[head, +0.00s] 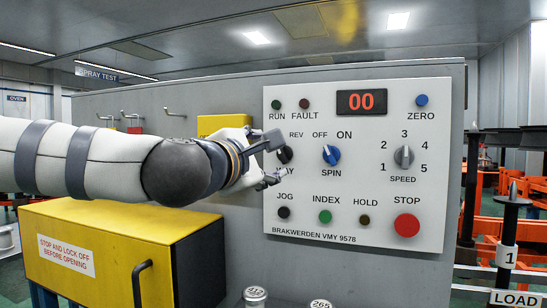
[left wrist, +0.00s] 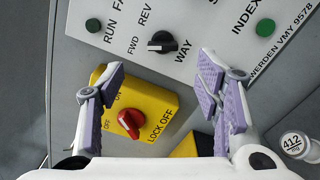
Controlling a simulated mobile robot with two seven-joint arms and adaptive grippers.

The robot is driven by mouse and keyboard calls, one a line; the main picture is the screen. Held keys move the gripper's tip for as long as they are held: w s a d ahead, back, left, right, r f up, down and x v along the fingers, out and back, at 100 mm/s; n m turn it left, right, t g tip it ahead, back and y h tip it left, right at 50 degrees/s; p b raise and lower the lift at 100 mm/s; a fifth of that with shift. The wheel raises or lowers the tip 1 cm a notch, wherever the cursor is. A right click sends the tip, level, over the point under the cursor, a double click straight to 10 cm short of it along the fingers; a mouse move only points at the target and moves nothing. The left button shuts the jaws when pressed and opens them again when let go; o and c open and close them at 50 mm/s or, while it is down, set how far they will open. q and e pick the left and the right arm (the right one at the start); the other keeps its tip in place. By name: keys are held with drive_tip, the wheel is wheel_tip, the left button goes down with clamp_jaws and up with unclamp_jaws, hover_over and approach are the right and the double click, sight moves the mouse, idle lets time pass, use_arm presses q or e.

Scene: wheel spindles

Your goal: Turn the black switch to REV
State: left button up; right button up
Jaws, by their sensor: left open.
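The black switch (head: 285,155), labelled WAY, is on the left side of the white control panel (head: 375,268) and partly hidden by my gripper in the head view. In the left wrist view the black switch (left wrist: 162,43) shows whole. Its bar seems to lie with one end toward the FWD label (left wrist: 133,45), while REV (left wrist: 145,15) is off to another side. My left gripper (head: 278,158) is open, with one finger above and one below the switch in the head view. In the left wrist view the gripper (left wrist: 160,75) is empty, and the switch shows beyond and between its fingertips. My right gripper is not in view.
The panel also has a blue SPIN switch (head: 331,155), a grey SPEED knob (head: 404,156) and a red STOP button (head: 407,225). A yellow lock-off box (left wrist: 160,105) with a red switch (left wrist: 130,122) is close to my left gripper. A yellow cabinet (head: 105,250) stands below my arm.

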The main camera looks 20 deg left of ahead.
sight(282, 153)
use_arm(q)
drive_tip(key=w, duration=1)
drive_tip(key=shift+d+f, duration=0.2)
drive_tip(key=c, duration=1.2)
